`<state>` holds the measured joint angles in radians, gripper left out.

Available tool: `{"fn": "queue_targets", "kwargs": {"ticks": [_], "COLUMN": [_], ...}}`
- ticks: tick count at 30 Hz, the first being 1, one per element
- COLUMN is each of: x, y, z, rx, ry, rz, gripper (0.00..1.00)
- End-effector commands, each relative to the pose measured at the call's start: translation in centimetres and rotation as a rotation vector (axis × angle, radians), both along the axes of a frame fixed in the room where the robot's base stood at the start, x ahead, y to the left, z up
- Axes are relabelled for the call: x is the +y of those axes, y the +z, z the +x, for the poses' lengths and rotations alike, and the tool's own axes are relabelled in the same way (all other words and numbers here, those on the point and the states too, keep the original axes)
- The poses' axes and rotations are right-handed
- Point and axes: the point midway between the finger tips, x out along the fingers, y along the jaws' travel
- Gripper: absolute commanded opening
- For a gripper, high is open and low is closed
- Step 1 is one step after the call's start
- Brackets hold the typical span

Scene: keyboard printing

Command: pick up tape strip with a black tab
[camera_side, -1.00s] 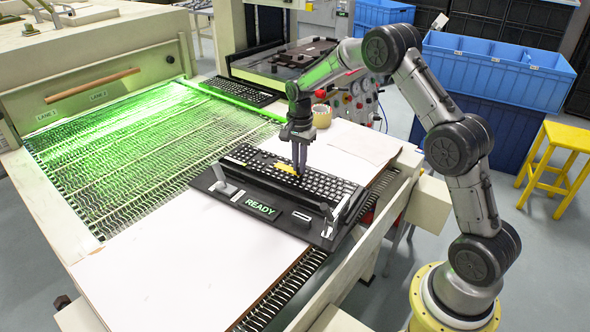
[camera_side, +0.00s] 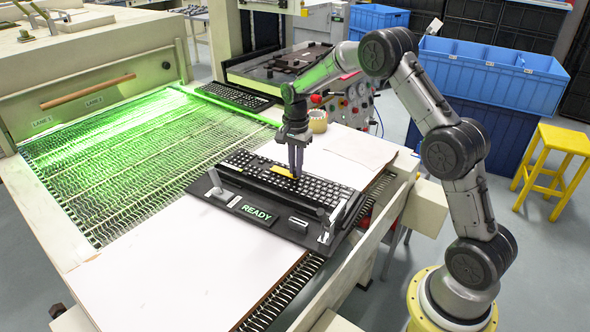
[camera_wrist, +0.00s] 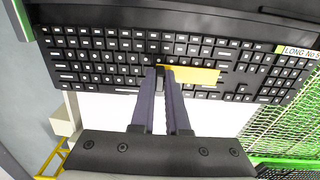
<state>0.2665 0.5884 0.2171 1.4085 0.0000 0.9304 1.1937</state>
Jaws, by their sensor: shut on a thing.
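The yellow tape strip (camera_wrist: 195,75) lies across the keys of a black keyboard (camera_wrist: 105,62), and shows as a small yellow patch in the side view (camera_side: 283,171). Its black tab (camera_wrist: 160,72) is at the strip's left end in the wrist view, between my fingertips. My gripper (camera_wrist: 160,76) is shut on this tab, with its fingers pointing down at the keyboard. In the side view my gripper (camera_side: 296,176) is low over the keys. Whether the strip is lifted off the keys at all cannot be told.
The keyboard sits in a black fixture (camera_side: 205,187) with a READY sign (camera_side: 257,213) and metal clamps. A mesh conveyor (camera_side: 100,160) lies to the left. Another keyboard (camera_side: 235,95) and a tape roll (camera_side: 318,120) are behind. The white board (camera_side: 165,265) in front is clear.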

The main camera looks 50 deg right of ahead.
Motion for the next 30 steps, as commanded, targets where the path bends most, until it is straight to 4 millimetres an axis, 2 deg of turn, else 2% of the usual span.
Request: {"fn": "queue_targets", "kwargs": {"ticks": [5,13,21,25,30], "x": [0.0,1.4,2.8,3.3,3.6], "y": [2.8,8.8,10.9,11.6,12.0], "z": [0.0,-5.1,-10.4,-12.1,-13.2], "rx": [-0.007,-0.009,-0.005,-0.004,-0.002], "ry": [0.000,0.000,0.000,0.000,0.000], "rz": [-0.002,-0.002,-0.001,-0.001,-0.001], "gripper": [0.00,0.00,0.00,0.00,0.00]}}
